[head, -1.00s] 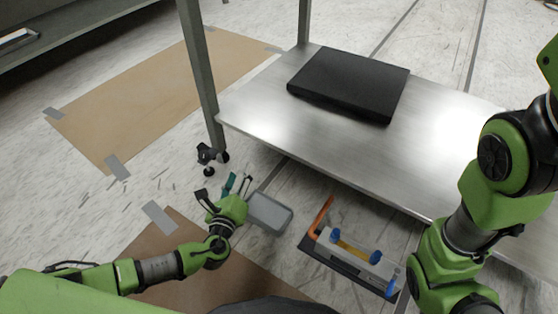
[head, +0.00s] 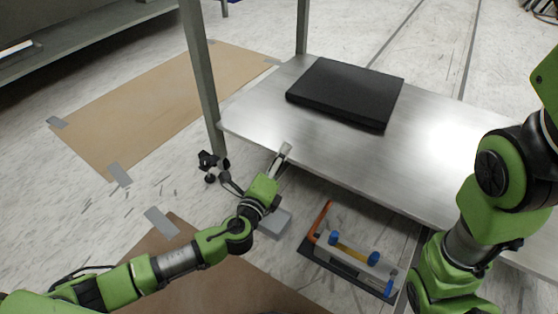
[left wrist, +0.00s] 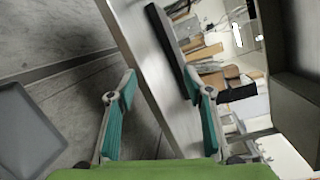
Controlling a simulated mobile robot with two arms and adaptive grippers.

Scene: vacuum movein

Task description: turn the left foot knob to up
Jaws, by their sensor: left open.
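A small black caster with a foot (head: 212,163) stands at the bottom of the table's left front leg in the head view. Its knob is too small for me to tell its setting. My left gripper (head: 283,154) is to the right of the caster, by the front edge of the lower metal shelf, and apart from the foot. In the left wrist view its two teal-padded fingers (left wrist: 160,88) are spread, with the shelf edge showing between them and nothing held. The foot does not show clearly there. My right arm shows at the right of the head view, but its gripper does not.
The metal shelf (head: 300,142) bears a black flat box (head: 346,93). A grey bin (head: 275,222) and a tool tray with an orange handle (head: 350,262) are on the floor in front. Brown sheets (head: 150,95) lie taped to the floor.

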